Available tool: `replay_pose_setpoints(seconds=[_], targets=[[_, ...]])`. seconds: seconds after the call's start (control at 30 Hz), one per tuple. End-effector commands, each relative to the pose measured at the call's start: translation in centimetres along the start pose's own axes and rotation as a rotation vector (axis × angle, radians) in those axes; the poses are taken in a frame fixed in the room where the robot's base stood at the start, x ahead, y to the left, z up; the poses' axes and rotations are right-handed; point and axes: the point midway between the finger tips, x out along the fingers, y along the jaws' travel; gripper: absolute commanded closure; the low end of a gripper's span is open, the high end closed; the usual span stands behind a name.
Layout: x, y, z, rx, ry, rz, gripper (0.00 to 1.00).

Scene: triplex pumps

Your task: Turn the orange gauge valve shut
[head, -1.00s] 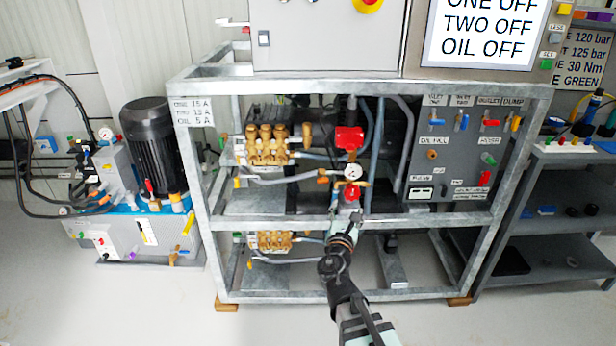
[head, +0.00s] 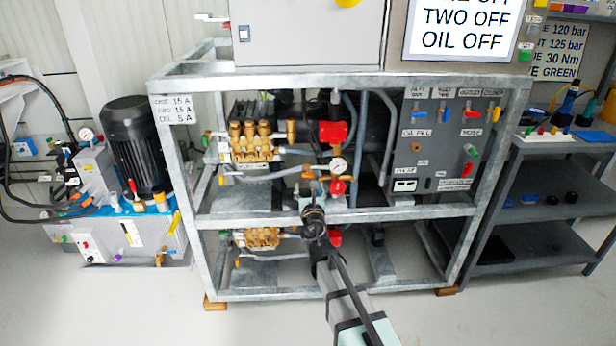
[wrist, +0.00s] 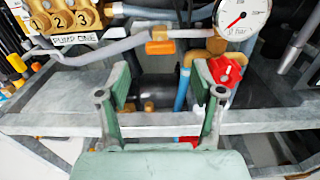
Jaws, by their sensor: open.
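A small orange valve handle (wrist: 160,47) sits on the grey pipe left of the round white gauge (wrist: 243,17) in the wrist view. In the head view the orange valve (head: 308,175) is small and partly hidden by my gripper; the gauge (head: 338,165) is right of it. My gripper (wrist: 160,88) is open and empty, its two green fingers wide apart. The handle appears beyond the fingertips, between them in the picture and apart from both. In the head view my gripper (head: 312,190) is at the frame, just below the valve.
A red handle (wrist: 227,75) sits right beside my right finger in the wrist view. The frame's grey crossbar (wrist: 50,122) runs behind the fingers. The brass pump head (wrist: 65,18) is at upper left. Clear floor (head: 260,325) lies in front of the frame.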

Motion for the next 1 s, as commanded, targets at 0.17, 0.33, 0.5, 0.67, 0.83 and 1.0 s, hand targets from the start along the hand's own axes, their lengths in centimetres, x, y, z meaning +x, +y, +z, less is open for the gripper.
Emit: replay_pose_setpoints(seconds=[0.17, 0.33, 0.5, 0.67, 0.83, 1.0], targets=[[4.1, 0.1, -0.1, 0.000, 0.000, 0.000, 0.33], [6.8, 0.0, -0.1, 0.000, 0.000, -0.001, 0.33], [8.1, 0.0, 0.0, 0.001, 0.000, -0.001, 0.33], [8.2, 0.0, 0.0, 0.001, 0.000, 0.000, 0.33], [8.2, 0.0, 0.0, 0.001, 0.000, 0.000, 0.40], [8.2, 0.0, 0.0, 0.001, 0.000, 0.000, 0.94]])
